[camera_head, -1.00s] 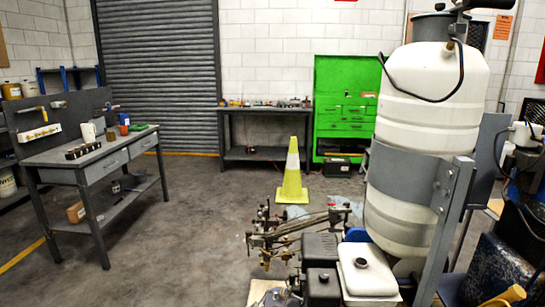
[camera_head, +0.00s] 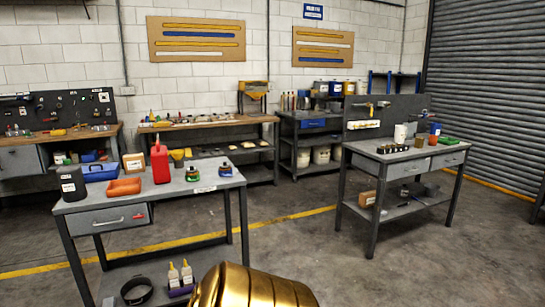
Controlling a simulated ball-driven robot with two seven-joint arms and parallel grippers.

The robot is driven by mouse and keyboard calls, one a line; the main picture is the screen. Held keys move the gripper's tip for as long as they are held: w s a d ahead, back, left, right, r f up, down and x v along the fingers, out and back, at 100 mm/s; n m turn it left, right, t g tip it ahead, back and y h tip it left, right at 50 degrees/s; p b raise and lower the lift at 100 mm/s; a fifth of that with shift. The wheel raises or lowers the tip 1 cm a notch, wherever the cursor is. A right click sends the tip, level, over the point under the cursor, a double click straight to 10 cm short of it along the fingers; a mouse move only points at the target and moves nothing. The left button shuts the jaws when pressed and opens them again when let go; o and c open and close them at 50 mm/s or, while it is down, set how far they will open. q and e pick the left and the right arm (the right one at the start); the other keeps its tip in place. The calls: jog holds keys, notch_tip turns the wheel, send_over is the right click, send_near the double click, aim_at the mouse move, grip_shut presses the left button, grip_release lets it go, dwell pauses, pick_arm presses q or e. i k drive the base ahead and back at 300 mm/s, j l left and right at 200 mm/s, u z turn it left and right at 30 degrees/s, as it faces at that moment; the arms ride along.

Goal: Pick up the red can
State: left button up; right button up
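A red can (camera_head: 160,162) with a narrow top stands upright on the grey workbench (camera_head: 100,200) at the left, near the middle of its top. A smaller red-orange container (camera_head: 433,140) stands on the grey workbench at the right. Neither of my grippers is in view, and nothing is seen touching the red can.
Near the red can are a black container (camera_head: 71,183), an orange tray (camera_head: 124,187), a blue tray (camera_head: 100,172) and a cardboard box (camera_head: 134,163). Small bottles (camera_head: 193,173) stand to its right. Open floor (camera_head: 300,245) lies between the left bench and the right bench (camera_head: 398,156).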

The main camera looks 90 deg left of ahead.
aim_at(158, 155)
jog(key=u, duration=3.5)
jog(key=z, duration=3.5)
jog(key=u, duration=3.4)
